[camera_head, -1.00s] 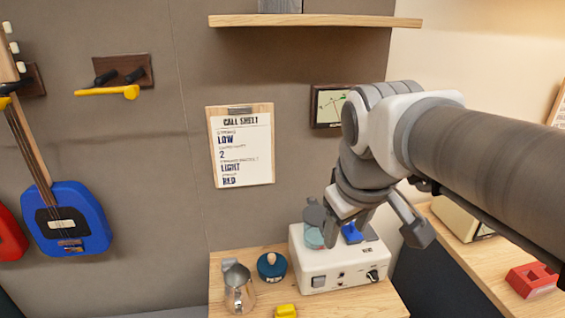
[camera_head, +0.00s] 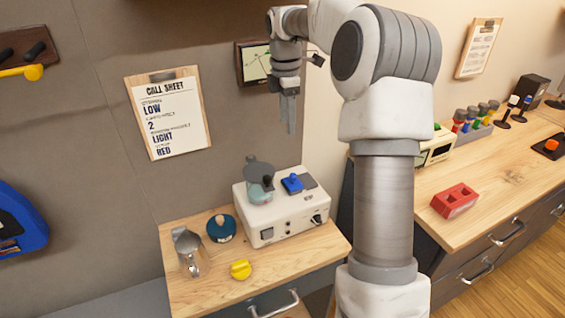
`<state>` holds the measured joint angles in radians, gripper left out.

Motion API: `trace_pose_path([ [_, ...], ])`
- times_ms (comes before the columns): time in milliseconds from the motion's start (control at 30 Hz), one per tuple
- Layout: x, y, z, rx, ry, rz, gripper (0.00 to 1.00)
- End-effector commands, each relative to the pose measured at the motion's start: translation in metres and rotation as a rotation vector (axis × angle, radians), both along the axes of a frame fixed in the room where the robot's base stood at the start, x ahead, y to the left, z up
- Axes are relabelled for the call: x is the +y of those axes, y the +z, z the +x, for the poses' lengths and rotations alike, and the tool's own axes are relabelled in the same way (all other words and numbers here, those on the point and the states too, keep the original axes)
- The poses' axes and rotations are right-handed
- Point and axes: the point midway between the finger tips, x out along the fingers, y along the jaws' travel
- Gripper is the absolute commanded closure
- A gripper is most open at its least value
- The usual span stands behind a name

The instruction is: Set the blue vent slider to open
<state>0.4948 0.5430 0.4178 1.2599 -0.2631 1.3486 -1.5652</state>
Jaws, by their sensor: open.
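The blue vent slider (camera_head: 292,183) sits on top of a cream box-shaped unit (camera_head: 284,216) on the small wooden table. A dark plate lies beside it on the unit's top. My gripper (camera_head: 290,128) hangs pointing down in front of the wall, above the blue slider in the picture and apart from it. It holds nothing that I can see. Its fingers show nearly edge-on, so the gap between them is hard to make out.
A grey-lidded jar (camera_head: 259,180) stands on the unit's left part. A metal pitcher (camera_head: 189,252), a dark blue round item (camera_head: 221,228) and a yellow piece (camera_head: 241,270) are on the table (camera_head: 205,291).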

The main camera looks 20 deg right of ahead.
Motion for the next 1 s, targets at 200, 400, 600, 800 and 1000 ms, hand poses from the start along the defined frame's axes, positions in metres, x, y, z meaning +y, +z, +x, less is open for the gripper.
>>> trace_pose_path([
  [200,-0.026,-0.021,0.017,0.03,0.104,0.043,0.42],
  [400,-0.029,-0.034,0.019,0.034,0.123,0.049,0.42],
  [600,-0.029,-0.07,0.018,0.038,0.123,0.05,0.42],
  [800,-0.029,-0.115,0.017,0.037,0.121,0.05,0.42],
  [1000,-0.029,-0.156,0.018,0.036,0.121,0.05,0.42],
])
